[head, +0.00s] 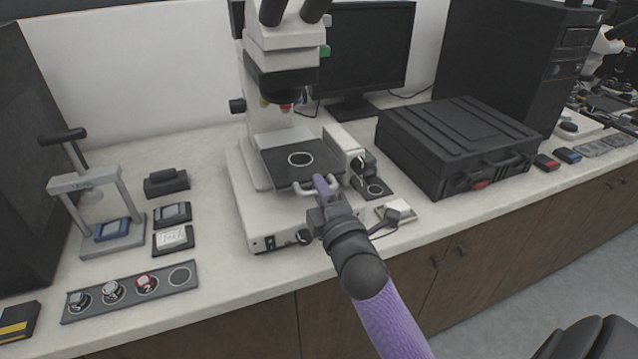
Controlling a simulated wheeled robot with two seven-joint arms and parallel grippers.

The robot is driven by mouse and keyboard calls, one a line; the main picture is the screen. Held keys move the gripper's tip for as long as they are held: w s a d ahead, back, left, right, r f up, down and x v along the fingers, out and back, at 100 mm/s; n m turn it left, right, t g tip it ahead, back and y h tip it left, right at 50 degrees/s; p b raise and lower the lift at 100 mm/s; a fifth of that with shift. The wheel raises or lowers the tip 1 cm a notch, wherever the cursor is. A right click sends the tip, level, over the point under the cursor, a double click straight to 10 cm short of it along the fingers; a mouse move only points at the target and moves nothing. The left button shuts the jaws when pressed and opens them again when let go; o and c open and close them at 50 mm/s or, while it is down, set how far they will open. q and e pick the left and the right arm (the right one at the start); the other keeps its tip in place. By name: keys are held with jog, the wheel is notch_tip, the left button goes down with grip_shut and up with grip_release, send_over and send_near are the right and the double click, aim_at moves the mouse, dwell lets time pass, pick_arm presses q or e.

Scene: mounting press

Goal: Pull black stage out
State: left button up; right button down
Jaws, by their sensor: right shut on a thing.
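The black stage (285,162) is a dark flat plate with a white ring on it, sitting on the white microscope (253,205) below its objectives. A pale handle shows at the stage's front edge. My right gripper (322,188) is at that front edge, shut on the handle, its purple fingers covering the handle's middle. The purple right arm reaches in from the lower right. My left gripper is not in view.
A hand press (76,183) stands at the left, with a strip (190,265) of ringed spots in front. A black case (455,135) stands at the right. A small white pad with a grey knob-like piece (400,212) lies right of my gripper. The counter's front edge is close by.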

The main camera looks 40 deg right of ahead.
jog(key=c, duration=0.7)
grip_release()
jog(key=shift+o, duration=0.2)
jog(key=v, duration=0.9)
jog(key=shift+s+p, duration=0.3)
jog(key=shift+s, duration=0.1)
jog(key=shift+f, duration=0.1)
